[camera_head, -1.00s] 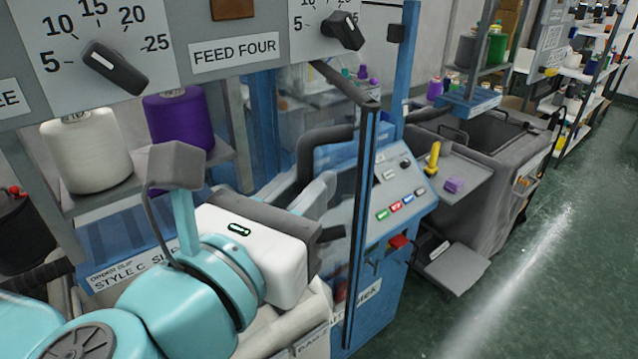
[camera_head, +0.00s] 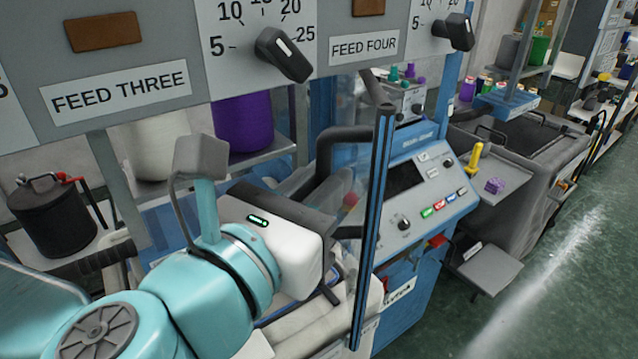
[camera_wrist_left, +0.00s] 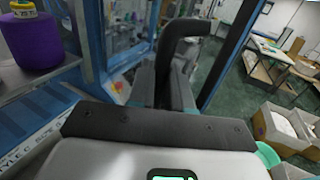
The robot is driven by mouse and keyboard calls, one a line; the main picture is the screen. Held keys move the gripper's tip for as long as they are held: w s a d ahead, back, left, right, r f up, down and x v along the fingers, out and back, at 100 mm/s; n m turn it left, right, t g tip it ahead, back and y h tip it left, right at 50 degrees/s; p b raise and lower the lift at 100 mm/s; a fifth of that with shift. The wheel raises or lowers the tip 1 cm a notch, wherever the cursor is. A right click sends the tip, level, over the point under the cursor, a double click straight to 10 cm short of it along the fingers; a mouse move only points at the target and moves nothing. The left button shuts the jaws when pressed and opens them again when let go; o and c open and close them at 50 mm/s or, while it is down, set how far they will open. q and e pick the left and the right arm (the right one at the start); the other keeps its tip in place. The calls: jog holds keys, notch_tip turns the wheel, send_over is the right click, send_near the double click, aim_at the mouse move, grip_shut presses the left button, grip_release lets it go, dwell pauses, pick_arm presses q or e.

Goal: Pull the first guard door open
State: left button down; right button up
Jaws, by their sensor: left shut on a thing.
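The guard door is a clear panel with a dark and blue upright edge (camera_head: 374,225), standing swung out in front of the blue machine in the head view. Its dark curved handle (camera_head: 328,142) is left of that edge, and also shows in the left wrist view (camera_wrist_left: 183,28). My left gripper (camera_head: 342,195), with a white body and grey fingers, is shut on the handle. In the left wrist view the fingers (camera_wrist_left: 176,88) close at the handle's lower part; the exact contact is partly hidden by the wrist. My right gripper is not in view.
A blue control console (camera_head: 430,185) with coloured buttons stands behind the door edge. A grey bin cart (camera_head: 535,185) is right of it. Yarn cones, such as the purple one (camera_head: 243,122), stand on a shelf at left. The green floor (camera_head: 570,290) at right is clear.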

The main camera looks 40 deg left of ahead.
pick_arm(q)
jog(key=shift+a+r, duration=0.15)
jog(key=shift+r, duration=0.1)
jog(key=c, duration=1.3)
grip_release()
jog(key=shift+o, duration=0.6)
jog(key=shift+w+a+f, duration=0.25)
jog(key=shift+w, duration=0.3)
jog(key=shift+s+d+r, duration=0.1)
jog(key=shift+s+d, duration=0.25)
jog(key=shift+s, duration=0.15)
jog(key=s+d+b, duration=0.1)
jog(key=s, duration=0.6)
jog(key=shift+d, duration=0.15)
